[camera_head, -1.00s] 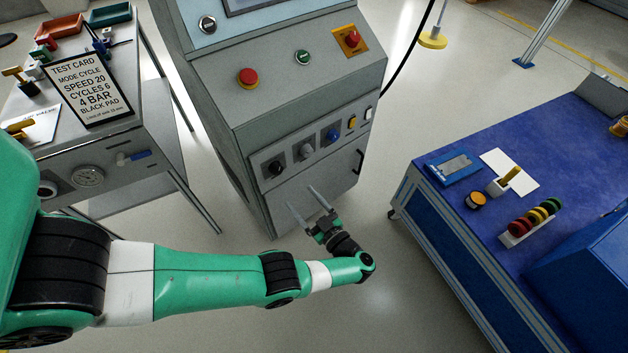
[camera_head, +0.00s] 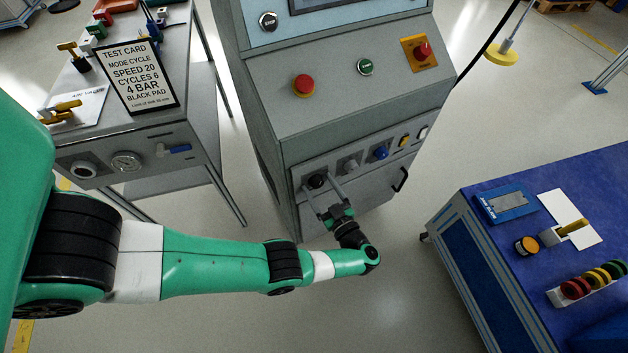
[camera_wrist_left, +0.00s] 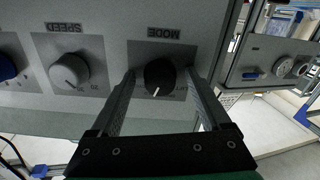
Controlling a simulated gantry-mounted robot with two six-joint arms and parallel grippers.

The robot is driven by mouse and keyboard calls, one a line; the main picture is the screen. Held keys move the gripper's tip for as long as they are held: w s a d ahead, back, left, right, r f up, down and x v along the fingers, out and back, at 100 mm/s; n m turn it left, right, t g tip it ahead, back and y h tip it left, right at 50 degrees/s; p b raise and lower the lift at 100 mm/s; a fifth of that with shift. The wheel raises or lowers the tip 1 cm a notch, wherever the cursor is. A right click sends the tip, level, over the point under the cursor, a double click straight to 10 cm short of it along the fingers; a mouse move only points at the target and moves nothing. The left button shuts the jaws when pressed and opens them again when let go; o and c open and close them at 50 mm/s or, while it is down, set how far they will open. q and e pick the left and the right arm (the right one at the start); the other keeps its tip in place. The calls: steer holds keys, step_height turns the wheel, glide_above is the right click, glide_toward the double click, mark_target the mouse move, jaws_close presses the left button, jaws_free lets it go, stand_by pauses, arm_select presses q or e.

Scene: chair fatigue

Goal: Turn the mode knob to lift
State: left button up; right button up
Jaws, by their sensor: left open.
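The black mode knob (camera_head: 317,181) is the leftmost knob on the machine's lower grey panel. It also shows in the left wrist view (camera_wrist_left: 160,75), under an upside-down MODE label, with a white pointer mark near its lower edge. Small lettering beside it is partly hidden and hard to read. My left gripper (camera_head: 321,186) is open, its two fingers reaching toward the panel. In the left wrist view the fingers (camera_wrist_left: 160,84) stand on either side of the knob, with gaps visible between them and it. My right gripper is not in view.
The grey speed knob (camera_head: 350,166) sits right of the mode knob, then a blue knob (camera_head: 381,153). A red button (camera_head: 303,85) is above on the sloped console. A cart with a test card (camera_head: 138,77) stands left; a blue bench (camera_head: 465,205) stands right.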

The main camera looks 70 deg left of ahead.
arm_select(q)
steer(key=shift+d, duration=0.1)
jaws_close()
steer(key=shift+n, duration=0.3)
steer(key=n, duration=0.7)
steer(key=shift+n, duration=0.4)
steer(key=n, duration=0.3)
steer(key=shift+r+n, duration=0.1)
steer(key=shift+n, duration=2.2)
steer(key=shift+w, duration=0.1)
